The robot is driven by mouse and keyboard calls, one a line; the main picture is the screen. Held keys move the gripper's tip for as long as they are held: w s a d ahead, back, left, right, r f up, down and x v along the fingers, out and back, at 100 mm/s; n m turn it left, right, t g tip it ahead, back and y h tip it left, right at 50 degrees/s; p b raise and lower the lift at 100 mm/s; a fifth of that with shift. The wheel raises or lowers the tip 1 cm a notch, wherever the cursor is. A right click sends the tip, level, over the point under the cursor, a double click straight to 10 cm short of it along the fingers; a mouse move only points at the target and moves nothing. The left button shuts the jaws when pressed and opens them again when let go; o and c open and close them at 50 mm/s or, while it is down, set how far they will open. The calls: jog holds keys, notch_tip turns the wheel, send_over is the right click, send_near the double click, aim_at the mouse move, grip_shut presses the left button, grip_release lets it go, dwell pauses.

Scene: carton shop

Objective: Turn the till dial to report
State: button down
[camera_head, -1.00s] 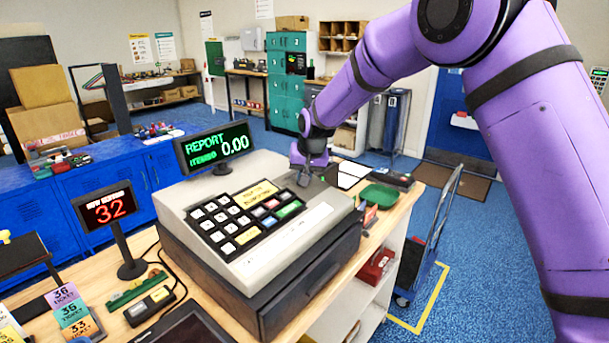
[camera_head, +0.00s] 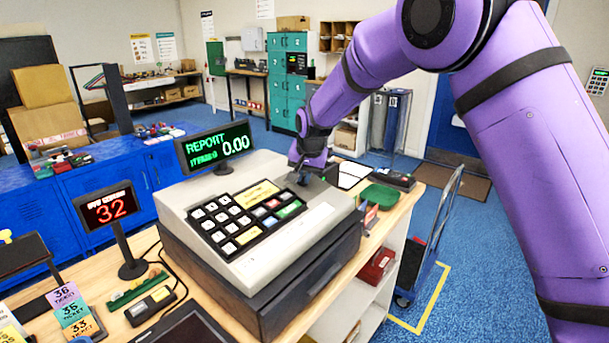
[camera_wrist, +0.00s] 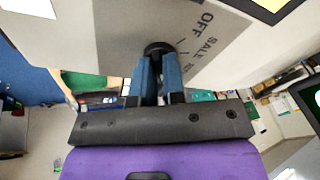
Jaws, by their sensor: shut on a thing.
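The till (camera_head: 262,225) is a grey register on a dark cash drawer, standing on a wooden counter. Its dial (camera_wrist: 158,47) is a small round black knob on a grey plate, seen in the wrist view. OFF, SALE and a partly cut-off word starting with R are printed beside it. My gripper (camera_wrist: 158,60) is shut on the dial with its two blue fingers on either side; they hide part of the knob. In the head view my gripper (camera_head: 300,178) is at the till's back right, hiding the dial. The green till display (camera_head: 215,146) reads REPORT and 0.00.
A red number display (camera_head: 107,208) showing 32 stands left of the till. A green tray (camera_head: 381,195) and a dark card device (camera_head: 391,179) lie to its right. A hand truck (camera_head: 432,235) stands on the blue floor beyond the counter's right edge.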

jog(key=c, duration=1.2)
grip_release()
jog(key=shift+f, duration=0.3)
jog(key=shift+r, duration=0.1)
jog(key=shift+r, duration=0.25)
jog(key=v, duration=1)
jog(key=shift+s, duration=0.15)
jog(key=shift+r, duration=0.15)
